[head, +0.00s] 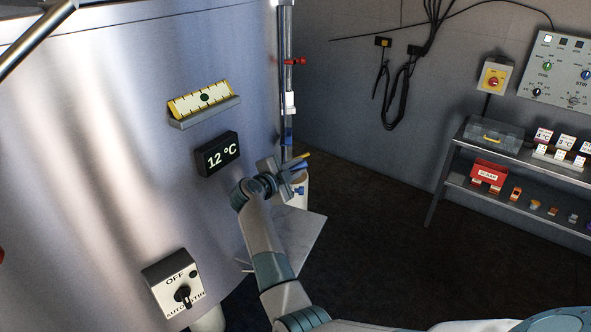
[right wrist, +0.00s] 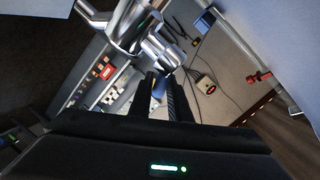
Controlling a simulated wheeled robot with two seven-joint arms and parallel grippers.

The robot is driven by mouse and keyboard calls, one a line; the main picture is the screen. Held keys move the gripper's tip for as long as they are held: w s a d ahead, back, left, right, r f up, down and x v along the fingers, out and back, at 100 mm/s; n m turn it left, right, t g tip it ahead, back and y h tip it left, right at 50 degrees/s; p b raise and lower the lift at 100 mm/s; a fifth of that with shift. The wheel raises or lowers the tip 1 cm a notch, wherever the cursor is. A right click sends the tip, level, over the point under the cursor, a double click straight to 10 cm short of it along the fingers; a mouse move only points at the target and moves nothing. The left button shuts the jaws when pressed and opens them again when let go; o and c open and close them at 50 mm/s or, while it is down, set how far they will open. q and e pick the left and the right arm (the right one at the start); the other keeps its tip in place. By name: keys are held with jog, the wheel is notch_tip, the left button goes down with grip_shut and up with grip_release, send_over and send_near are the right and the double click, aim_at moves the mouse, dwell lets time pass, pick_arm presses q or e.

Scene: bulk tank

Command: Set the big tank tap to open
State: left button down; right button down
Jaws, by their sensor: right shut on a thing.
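The tank (head: 110,130) is a large brushed-steel cylinder filling the left of the head view. My right gripper (head: 290,168) is at the tank's right edge, shut on what looks like the handle of the big tank tap. A short yellow piece (head: 303,156) sticks out just past the fingers. In the right wrist view the fingers of my right gripper (right wrist: 165,92) reach up to shiny metal pipework of the tap (right wrist: 160,50). The gripped part is mostly hidden by the fingers, and I cannot tell the tap's setting. My left gripper is not in view.
A 12 °C display (head: 218,154), a yellow gauge (head: 205,99) and a rotary switch box (head: 175,285) are on the tank front. A pale plate (head: 295,235) is below my right gripper. A shelf (head: 450,180) stands by the right wall; dark floor lies between.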

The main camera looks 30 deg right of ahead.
jog(key=shift+s+a+f+m+g+h+b, duration=0.15)
jog(key=shift+s+m+g+h+b, duration=0.15)
jog(key=shift+m+g, duration=0.4)
jog(key=shift+s+g, duration=0.15)
jog(key=shift+g, duration=0.15)
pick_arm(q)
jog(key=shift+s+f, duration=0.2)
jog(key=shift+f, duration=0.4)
pick_arm(e)
jog(key=shift+s+m+g, duration=0.15)
jog(key=shift+m+g, duration=0.15)
jog(key=c, duration=1.6)
grip_release()
jog(key=shift+c, duration=0.2)
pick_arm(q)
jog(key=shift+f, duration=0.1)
pick_arm(e)
jog(key=shift+r, duration=0.3)
